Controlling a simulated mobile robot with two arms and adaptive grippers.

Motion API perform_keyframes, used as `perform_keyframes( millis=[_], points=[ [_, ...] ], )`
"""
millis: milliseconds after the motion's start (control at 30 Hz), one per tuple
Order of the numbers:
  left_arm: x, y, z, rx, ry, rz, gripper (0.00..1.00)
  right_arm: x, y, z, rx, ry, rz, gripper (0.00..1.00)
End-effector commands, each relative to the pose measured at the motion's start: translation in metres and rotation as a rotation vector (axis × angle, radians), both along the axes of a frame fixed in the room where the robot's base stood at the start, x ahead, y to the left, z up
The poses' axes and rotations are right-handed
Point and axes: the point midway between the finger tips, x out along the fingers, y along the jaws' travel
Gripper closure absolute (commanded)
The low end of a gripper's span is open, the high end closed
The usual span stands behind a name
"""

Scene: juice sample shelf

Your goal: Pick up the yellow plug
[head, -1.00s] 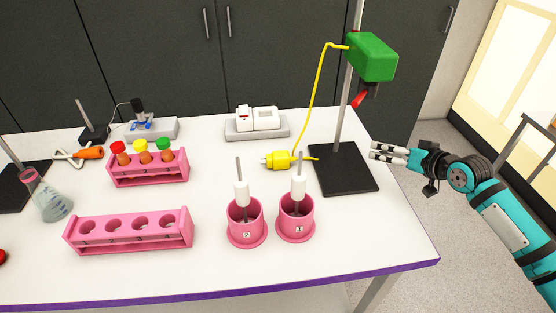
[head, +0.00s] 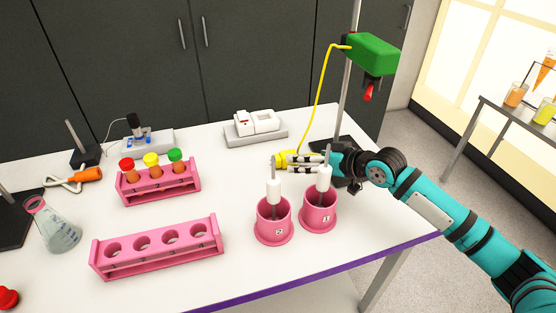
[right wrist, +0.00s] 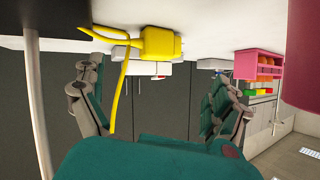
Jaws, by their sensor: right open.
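The yellow plug (head: 284,158) lies on the white table behind the two pink holders, its yellow cord running up to the green device (head: 371,53) on the stand. My right gripper (head: 291,164) reaches in from the right, its fingers at the plug and partly covering it. In the right wrist view, which is upside down, the plug (right wrist: 161,43) shows beyond the open, empty jaws (right wrist: 157,82). I cannot tell whether a finger touches it. My left gripper is not in view.
Pink holders labelled 2 (head: 273,224) and 1 (head: 319,214) with upright white-handled rods stand just in front of my right gripper. The stand's black base (head: 330,144) is close behind the arm. A white device (head: 255,124) sits at the back.

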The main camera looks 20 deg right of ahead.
Motion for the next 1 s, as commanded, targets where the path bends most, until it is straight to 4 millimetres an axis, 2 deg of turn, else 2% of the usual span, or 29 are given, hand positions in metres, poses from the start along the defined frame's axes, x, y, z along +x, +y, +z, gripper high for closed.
perform_keyframes(
  millis=[100,233,433,700,1000],
  points=[
    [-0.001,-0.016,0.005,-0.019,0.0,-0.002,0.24,0.018,0.011,-0.007,0.004,-0.001,0.0,0.0],
    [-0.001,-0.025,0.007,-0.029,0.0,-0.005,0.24,0.032,0.017,-0.016,0.002,0.0,-0.001,0.0],
    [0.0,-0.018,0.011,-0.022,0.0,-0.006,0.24,0.043,0.024,-0.021,0.002,0.0,0.0,0.0],
    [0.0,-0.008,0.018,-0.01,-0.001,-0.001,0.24,0.074,0.04,-0.037,0.001,0.0,0.0,0.0],
    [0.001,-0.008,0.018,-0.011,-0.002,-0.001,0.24,0.078,0.042,-0.041,-0.001,0.0,0.0,0.0]
  ],
)
